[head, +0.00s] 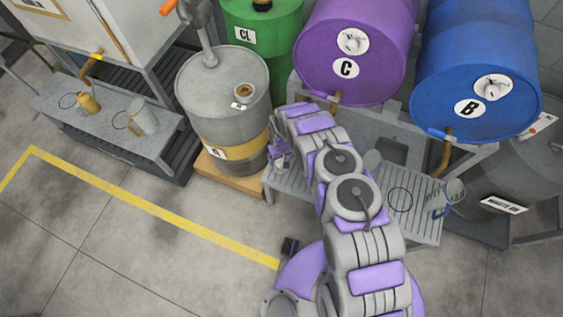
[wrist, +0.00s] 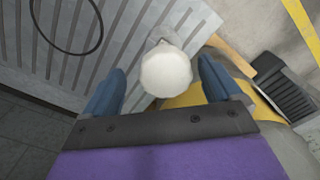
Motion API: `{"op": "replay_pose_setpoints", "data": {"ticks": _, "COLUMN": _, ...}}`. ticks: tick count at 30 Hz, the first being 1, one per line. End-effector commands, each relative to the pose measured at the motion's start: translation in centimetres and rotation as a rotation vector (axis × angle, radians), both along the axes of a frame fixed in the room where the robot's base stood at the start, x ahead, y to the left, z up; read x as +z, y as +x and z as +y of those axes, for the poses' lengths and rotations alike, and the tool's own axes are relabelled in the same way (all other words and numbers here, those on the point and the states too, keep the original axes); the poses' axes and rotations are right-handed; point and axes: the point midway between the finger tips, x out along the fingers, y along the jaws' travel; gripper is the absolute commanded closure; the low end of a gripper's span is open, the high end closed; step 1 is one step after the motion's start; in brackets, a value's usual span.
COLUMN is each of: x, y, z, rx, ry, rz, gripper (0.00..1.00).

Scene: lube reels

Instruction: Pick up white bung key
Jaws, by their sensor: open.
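A white, round-ended thing (wrist: 166,72), which looks like the white bung key, shows in the wrist view between my fingertips. A greyish part shows behind its round end. It is at the edge of the grey slatted bench (wrist: 120,42); its full shape is hard to make out. My gripper (wrist: 162,70) is open, one finger on each side of it, with no clear contact. In the head view my gripper (head: 279,155) is low beside the grey drum, at the left end of the bench. The white thing cannot be made out there.
The grey drum (head: 225,98) with a yellow band stands on a wooden base close left of my gripper. Purple drum C (head: 340,75) and blue drum B (head: 470,85) lie above the bench. A jug (head: 446,198) and thin ring (head: 400,201) are at its right.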

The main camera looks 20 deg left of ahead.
Motion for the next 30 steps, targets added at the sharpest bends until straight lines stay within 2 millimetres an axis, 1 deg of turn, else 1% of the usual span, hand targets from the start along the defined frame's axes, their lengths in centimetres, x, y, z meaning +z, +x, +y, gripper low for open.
{"op": "replay_pose_setpoints", "data": {"ticks": 5, "x": -0.8, "y": -0.1, "z": 0.1, "rx": 0.001, "ry": 0.001, "rz": 0.001, "gripper": 0.08}}
{"op": "replay_pose_setpoints", "data": {"ticks": 17, "x": -5.0, "y": 0.0, "z": -0.3, "rx": -0.001, "ry": 0.008, "rz": 0.0, "gripper": 0.08}}
{"op": "replay_pose_setpoints", "data": {"ticks": 24, "x": -5.3, "y": 0.1, "z": 0.2, "rx": 0.001, "ry": 0.003, "rz": -0.002, "gripper": 0.08}}
{"op": "replay_pose_setpoints", "data": {"ticks": 25, "x": -5.3, "y": 0.1, "z": 0.2, "rx": 0.001, "ry": 0.003, "rz": -0.002, "gripper": 0.09}}
{"op": "replay_pose_setpoints", "data": {"ticks": 30, "x": -5.3, "y": 0.0, "z": 0.1, "rx": 0.001, "ry": 0.003, "rz": -0.001, "gripper": 0.26}}
